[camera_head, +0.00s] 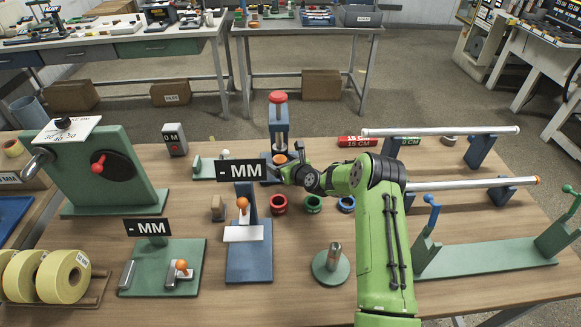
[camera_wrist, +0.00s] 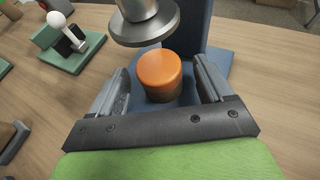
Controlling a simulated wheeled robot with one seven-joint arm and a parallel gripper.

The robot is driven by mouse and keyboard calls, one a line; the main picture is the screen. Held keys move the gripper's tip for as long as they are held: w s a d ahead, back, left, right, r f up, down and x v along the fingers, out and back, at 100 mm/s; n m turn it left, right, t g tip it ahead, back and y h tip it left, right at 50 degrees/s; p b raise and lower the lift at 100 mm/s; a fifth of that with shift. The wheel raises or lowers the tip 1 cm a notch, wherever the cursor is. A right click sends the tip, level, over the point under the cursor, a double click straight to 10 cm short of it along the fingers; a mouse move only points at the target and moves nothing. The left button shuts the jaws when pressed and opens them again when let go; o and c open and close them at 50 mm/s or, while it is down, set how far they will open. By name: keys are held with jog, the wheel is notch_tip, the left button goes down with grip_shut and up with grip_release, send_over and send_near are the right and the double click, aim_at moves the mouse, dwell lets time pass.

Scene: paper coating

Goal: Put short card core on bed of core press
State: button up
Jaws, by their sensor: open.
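The core press (camera_head: 279,125) is a blue stand with a red knob, behind the middle of the table. In the wrist view its round grey metal ram (camera_wrist: 145,22) is above its blue bed (camera_wrist: 215,68). A short brown cylinder with an orange top (camera_wrist: 160,78), which looks like the short card core, stands upright on the bed below the ram. My gripper (camera_head: 285,165) is at the press. In the wrist view its open fingers lie on either side of the cylinder, with gaps visible. The cylinder's lower part is partly hidden.
Red (camera_head: 279,204), green (camera_head: 314,204) and blue (camera_head: 347,204) rings lie in front of the press. A blue stand with an orange knob (camera_head: 243,204) is at front left. Long rods (camera_head: 440,131) on supports lie to the right. A green device (camera_wrist: 68,42) stands left of the press.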

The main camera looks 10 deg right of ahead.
jog(key=v, duration=1)
jog(key=shift+s+p, duration=0.1)
jog(key=shift+p, duration=0.2)
